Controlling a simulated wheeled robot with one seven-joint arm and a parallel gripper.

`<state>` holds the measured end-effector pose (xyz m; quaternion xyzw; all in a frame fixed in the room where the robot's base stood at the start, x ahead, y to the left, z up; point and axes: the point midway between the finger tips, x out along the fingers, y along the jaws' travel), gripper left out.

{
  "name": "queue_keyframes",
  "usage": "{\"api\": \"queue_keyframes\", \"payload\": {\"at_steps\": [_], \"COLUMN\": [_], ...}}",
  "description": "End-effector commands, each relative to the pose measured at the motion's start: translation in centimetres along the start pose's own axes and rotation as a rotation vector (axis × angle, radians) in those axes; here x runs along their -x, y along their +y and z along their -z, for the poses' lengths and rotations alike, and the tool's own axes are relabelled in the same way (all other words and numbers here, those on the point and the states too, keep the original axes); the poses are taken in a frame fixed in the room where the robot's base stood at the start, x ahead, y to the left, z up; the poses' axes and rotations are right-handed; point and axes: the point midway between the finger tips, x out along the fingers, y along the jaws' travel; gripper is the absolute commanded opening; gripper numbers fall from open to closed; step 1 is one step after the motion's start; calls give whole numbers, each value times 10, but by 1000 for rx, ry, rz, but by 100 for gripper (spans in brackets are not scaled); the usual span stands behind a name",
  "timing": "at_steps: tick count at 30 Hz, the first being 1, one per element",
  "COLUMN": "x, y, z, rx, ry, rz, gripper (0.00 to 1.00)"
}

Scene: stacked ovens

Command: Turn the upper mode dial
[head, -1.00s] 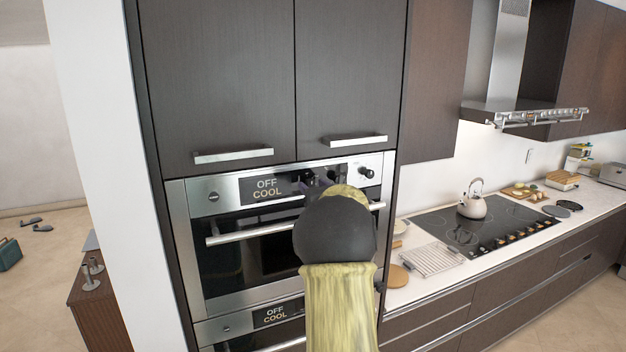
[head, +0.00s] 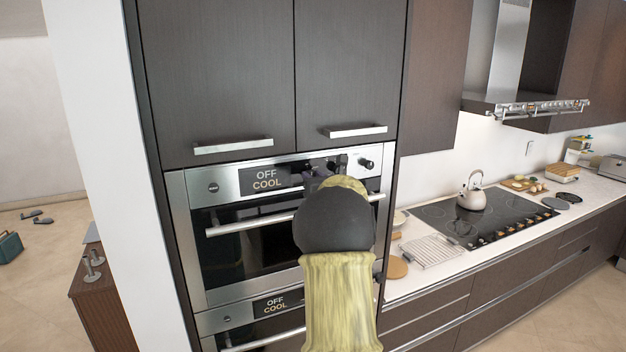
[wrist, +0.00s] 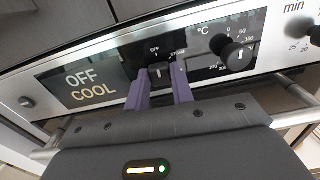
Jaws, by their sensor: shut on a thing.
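The upper oven's mode dial (wrist: 159,73) is a dark knob just right of the display, below small white OFF and STEAM lettering. The display (wrist: 82,86) reads OFF COOL; it also shows in the head view (head: 264,180). My gripper (wrist: 160,82) has its purple fingers closed on the dial, one on each side. In the head view the gripper (head: 316,172) is at the upper oven's panel, partly hidden by my arm, and the dial is hard to make out there. The dial's white mark points roughly up toward OFF.
Right of the mode dial are the temperature dial (wrist: 237,54) and a minute dial (head: 366,163). The oven handle (head: 240,225) runs below the panel. Cabinet handles (head: 232,146) are above. A lower oven (head: 270,306), also reading OFF COOL, sits beneath.

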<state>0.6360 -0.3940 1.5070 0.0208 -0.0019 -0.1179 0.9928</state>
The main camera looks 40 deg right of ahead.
Motion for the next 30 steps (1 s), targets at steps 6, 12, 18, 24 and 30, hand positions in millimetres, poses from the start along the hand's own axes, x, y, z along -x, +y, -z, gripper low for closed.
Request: {"api": "queue_keyframes", "payload": {"at_steps": [6, 12, 18, 24, 30], "x": [0, 0, 0, 0, 0], "y": [-1, -2, -2, -3, -3], "z": [2, 2, 2, 1, 0], "rx": [-99, -250, -434, -625, -817], "ry": [-4, -5, -5, -4, -5], "rz": [0, 0, -1, 0, -1], "gripper": [1, 1, 1, 1, 1]}}
